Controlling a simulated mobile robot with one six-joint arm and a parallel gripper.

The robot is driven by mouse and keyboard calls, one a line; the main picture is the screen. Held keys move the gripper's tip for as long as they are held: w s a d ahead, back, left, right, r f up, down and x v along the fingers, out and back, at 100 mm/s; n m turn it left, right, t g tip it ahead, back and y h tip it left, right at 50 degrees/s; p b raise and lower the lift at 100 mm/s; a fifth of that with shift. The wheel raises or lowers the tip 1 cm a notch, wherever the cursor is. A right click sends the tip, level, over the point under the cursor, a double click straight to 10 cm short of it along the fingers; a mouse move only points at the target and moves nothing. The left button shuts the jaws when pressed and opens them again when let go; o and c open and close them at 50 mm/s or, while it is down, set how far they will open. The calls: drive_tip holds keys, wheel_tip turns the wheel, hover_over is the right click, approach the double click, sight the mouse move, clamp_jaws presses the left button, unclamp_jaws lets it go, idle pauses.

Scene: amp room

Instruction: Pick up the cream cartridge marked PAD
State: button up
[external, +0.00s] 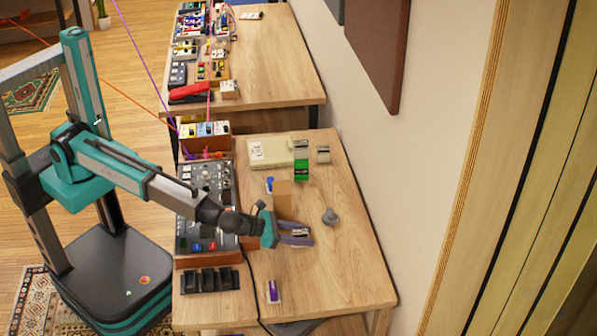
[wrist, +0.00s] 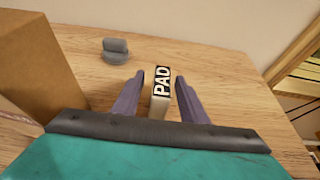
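The cream cartridge (wrist: 158,102) stands on the wooden table with its black-and-white PAD label facing up in the wrist view. In the external view the cartridge (external: 300,232) is small and partly hidden by my fingers. My gripper (wrist: 160,88) is open, with one purple finger on each side of the cartridge. Gaps show between the fingers and the cartridge. In the external view my gripper (external: 311,236) is low over the near table.
A brown block (external: 283,200) stands beside my gripper, at the left in the wrist view (wrist: 38,65). A grey knob-like object (external: 329,217) is behind. A green cartridge (external: 301,170), a purple cartridge (external: 273,292) and a mixer panel (external: 207,208) are on the table. The table's right side is clear.

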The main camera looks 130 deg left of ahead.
sight(308, 237)
drive_tip(key=shift+x, duration=1.6)
clamp_jaws()
drive_tip(key=shift+r, duration=0.1)
wheel_tip(308, 237, up, 10)
idle(0.5)
